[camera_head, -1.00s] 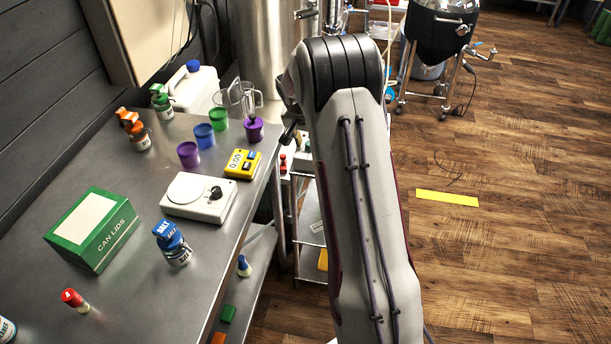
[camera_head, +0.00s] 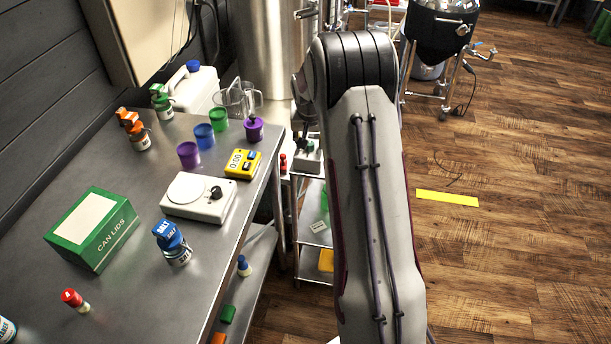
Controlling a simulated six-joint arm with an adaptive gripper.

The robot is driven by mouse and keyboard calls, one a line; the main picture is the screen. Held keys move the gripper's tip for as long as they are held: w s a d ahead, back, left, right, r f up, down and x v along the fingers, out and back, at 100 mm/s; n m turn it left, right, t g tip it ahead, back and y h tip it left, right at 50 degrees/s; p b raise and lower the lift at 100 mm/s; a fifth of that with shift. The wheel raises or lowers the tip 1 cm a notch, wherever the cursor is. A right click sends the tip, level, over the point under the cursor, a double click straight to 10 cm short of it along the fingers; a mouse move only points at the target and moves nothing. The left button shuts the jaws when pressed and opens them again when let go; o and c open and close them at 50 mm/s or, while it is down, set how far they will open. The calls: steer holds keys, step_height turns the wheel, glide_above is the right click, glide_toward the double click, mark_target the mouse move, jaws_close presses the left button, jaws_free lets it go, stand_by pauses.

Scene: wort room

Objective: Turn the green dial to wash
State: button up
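No dial marked wash can be made out. A small grey box (camera_head: 309,160) with a dark greenish knob on top stands on a cart just left of my arm. It is partly hidden by the arm, and it is too small to tell whether the knob is the green dial or how it is set. My arm fills the middle of the view, reaching away from the camera.
A steel bench (camera_head: 130,275) at left holds a green can lids box (camera_head: 92,228), a white scale (camera_head: 198,197), a yellow timer (camera_head: 243,163), a salt jar (camera_head: 173,245) and several cups. A black-jacketed kettle (camera_head: 437,37) stands at the back. The wooden floor at right is open.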

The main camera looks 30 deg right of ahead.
steer(key=shift+d+n+t+y, duration=0.15)
steer(key=shift+n+y, duration=0.45)
steer(key=shift+n, duration=1.1)
steer(key=shift+d+n+t+y, duration=0.1)
steer(key=shift+n+t+y, duration=0.35)
steer(key=shift+n, duration=1.25)
steer(key=v, duration=0.8)
steer(key=s+a+f+m+g, duration=0.2)
steer(key=s+a+m, duration=0.15)
steer(key=s, duration=0.25)
steer(key=s+a+r, duration=0.8)
steer(key=s+a, duration=0.4)
steer(key=s, duration=0.1)
steer(key=shift+a+r+g, duration=0.25)
steer(key=shift+a+g, duration=0.1)
steer(key=shift+g, duration=0.05)
steer(key=shift+d+y, duration=0.1)
steer(key=shift+y, duration=0.15)
